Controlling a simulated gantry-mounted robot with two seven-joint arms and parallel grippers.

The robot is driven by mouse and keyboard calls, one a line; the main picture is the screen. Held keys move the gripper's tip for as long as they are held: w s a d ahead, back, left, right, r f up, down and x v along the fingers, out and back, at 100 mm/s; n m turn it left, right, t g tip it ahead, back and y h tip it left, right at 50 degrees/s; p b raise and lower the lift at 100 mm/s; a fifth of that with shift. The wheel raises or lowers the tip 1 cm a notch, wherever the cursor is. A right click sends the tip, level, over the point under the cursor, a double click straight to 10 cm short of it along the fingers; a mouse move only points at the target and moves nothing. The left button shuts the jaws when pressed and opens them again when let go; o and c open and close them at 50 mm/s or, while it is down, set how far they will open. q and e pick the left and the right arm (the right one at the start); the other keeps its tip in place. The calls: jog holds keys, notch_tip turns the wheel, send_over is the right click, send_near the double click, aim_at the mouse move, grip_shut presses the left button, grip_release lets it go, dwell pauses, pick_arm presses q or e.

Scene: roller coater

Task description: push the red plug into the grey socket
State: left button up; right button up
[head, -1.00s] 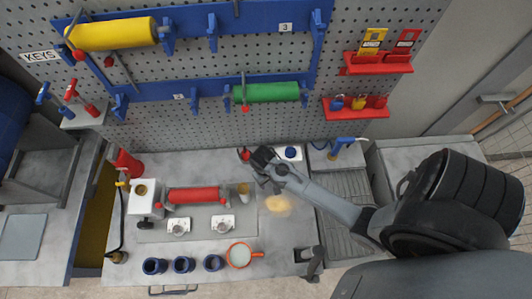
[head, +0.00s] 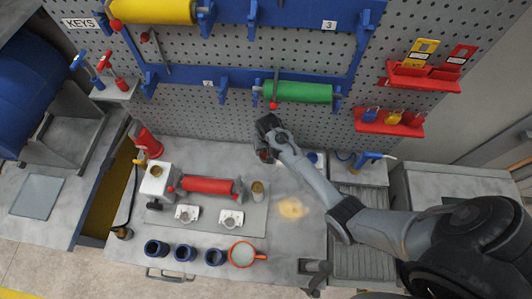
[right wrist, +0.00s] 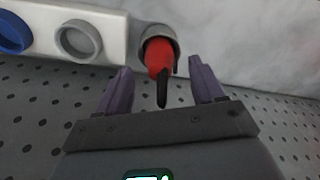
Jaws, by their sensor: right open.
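The red plug (right wrist: 160,58), with a black tail, sits in a dark grey round holder (right wrist: 148,32) in the right wrist view. My right gripper (right wrist: 162,85) is open there, one finger on each side of the plug's line, with visible gaps. In the head view my right gripper (head: 268,138) is at the back of the bench by the pegboard and mostly hides the plug. The grey socket (right wrist: 78,42) is an empty ring on a white box (right wrist: 108,22), beside the plug's holder. My left gripper is not in view.
A blue socket (right wrist: 12,32) is on the same white box. The pegboard (head: 230,125) rises close behind my right gripper. A red roller (head: 208,185), several blue cups (head: 186,253) and an orange-rimmed pan (head: 243,254) stand to the front left. A yellowish patch (head: 291,207) marks the bench.

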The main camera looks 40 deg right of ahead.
jog(key=shift+w+f, duration=0.1)
jog(key=shift+f, duration=1.15)
jog(key=c, duration=1.1)
jog(key=shift+c, duration=0.2)
jog(key=shift+r, duration=0.1)
